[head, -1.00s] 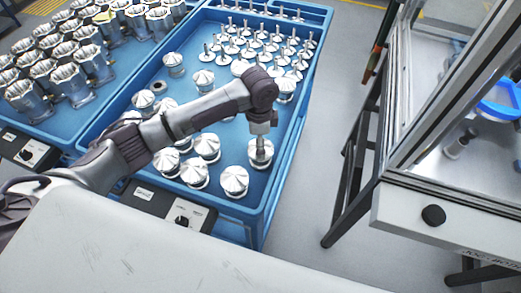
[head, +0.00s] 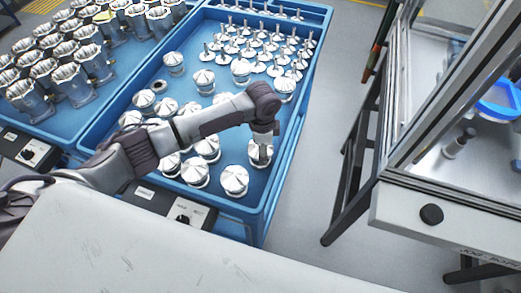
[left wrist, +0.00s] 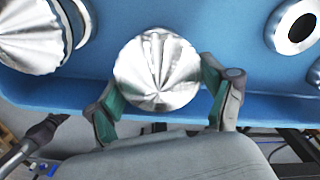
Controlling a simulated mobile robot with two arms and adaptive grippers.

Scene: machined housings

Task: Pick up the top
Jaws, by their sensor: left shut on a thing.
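The top (head: 260,156) is a shiny silver cone-faced metal part near the right front of the blue tray (head: 281,180). My left gripper (head: 262,143) comes down over it from above and is shut on it. In the left wrist view the ribbed face of the top (left wrist: 157,68) sits between the two fingers of the gripper (left wrist: 160,88), one on each side. Its underside is hidden, and I cannot tell whether it is clear of the tray floor. My right gripper is not in view.
Several similar tops (head: 234,180) stand close to the left, and thin-stemmed parts (head: 262,35) fill the tray's back. A second tray (head: 47,130) holds ribbed housings (head: 70,82). A glass-walled machine (head: 455,205) stands at the right. A pale surface (head: 170,250) lies in front.

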